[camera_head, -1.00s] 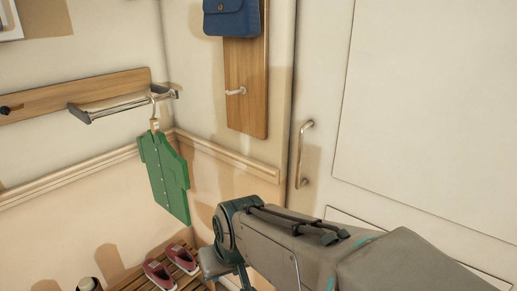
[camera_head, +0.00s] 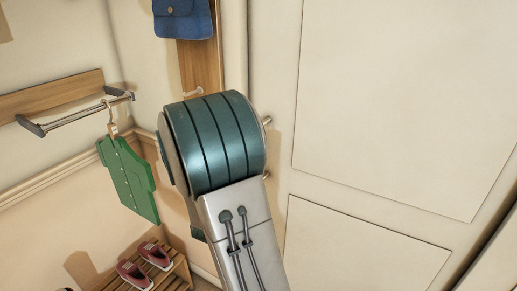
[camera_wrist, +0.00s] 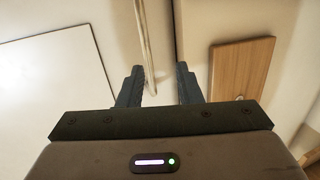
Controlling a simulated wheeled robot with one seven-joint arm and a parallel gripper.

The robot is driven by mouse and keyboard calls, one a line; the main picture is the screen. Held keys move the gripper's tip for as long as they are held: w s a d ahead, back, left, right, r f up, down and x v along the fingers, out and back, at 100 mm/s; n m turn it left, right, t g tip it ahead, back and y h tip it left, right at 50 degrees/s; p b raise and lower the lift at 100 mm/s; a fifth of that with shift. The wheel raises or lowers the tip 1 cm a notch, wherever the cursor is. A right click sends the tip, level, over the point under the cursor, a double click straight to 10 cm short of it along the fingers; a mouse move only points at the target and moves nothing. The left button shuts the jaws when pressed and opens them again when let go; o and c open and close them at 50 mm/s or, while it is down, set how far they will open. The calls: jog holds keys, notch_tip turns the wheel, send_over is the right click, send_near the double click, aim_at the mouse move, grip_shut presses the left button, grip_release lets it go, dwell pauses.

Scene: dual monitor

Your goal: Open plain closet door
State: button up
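The plain white closet door (camera_head: 285,70) fills the right of the head view and looks closed; its panel side is at the left of the wrist view (camera_wrist: 45,85). Its slim vertical metal handle is mostly hidden behind my arm in the head view, with only an end showing (camera_head: 267,121). In the wrist view the handle (camera_wrist: 146,45) runs down between the fingers of my gripper (camera_wrist: 158,69), nearer the left finger. My gripper is open. Whether a finger touches the handle I cannot tell. The head view does not show my fingers.
A wooden hook board (camera_head: 200,65) with a blue bag (camera_head: 183,18) hangs left of the door. A green shirt (camera_head: 128,180) hangs from a metal rail (camera_head: 75,117). Red shoes (camera_head: 133,275) stand on a slatted wooden rack (camera_head: 180,275) below.

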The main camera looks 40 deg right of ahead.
jog(key=w+d+h+p, duration=0.1)
jog(key=w+d+p, duration=0.3)
jog(key=d, duration=0.8)
jog(key=w+r, duration=0.1)
jog(key=w, duration=0.1)
jog(key=shift+w+d+h, duration=0.3)
jog(key=shift+d, duration=0.1)
jog(key=shift+f, duration=0.1)
grip_shut()
